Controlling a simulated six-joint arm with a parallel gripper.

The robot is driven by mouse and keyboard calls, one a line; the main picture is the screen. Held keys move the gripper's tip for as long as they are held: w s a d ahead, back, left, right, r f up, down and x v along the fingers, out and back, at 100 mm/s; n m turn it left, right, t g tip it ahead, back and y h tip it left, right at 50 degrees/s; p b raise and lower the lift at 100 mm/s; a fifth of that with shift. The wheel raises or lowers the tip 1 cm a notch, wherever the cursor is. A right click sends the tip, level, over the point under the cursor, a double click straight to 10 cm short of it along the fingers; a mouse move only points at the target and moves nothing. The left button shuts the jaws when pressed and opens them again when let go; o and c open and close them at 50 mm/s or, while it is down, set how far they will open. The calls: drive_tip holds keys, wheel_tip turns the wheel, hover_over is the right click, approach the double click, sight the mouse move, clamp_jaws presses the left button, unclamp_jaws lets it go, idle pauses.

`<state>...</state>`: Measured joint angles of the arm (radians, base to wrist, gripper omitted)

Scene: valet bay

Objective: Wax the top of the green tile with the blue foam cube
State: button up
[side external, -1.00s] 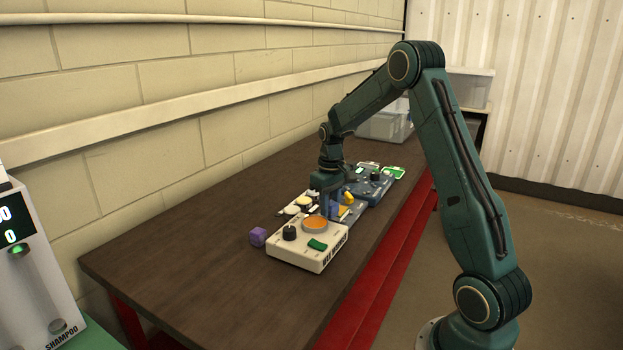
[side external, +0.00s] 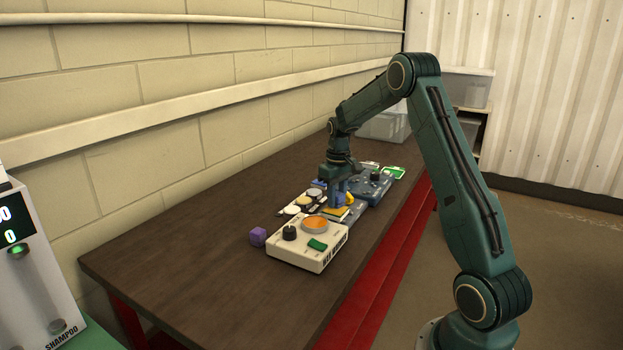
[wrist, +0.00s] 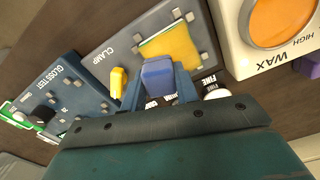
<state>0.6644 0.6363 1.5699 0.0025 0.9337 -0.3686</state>
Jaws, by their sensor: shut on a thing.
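My gripper (side external: 338,198) is shut on the blue foam cube (wrist: 158,75), which shows between the two fingers in the wrist view. The cube is at the tile's near edge in that view; I cannot tell whether they touch. The tile (wrist: 176,46) sits on the board marked CLAMP (wrist: 122,43), among small grey posts. Its top looks yellow-amber with a thin greenish edge. In the side view the tile (side external: 334,212) lies just below my gripper. The wax unit (wrist: 232,50), a cream box with an orange round pad (wrist: 281,18), stands beside the clamp board.
A yellow lever (wrist: 118,81) stands on the clamp board beside my left finger. The blue GLOSS TEST unit (wrist: 60,90) lies beyond. White and tan round pads (side external: 292,210) lie behind. A purple cube (side external: 258,236) sits left of the wax unit. The table's front left is clear.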

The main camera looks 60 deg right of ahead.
drive_tip(key=shift+a, duration=2.75)
wheel_tip(320, 180, up, 8)
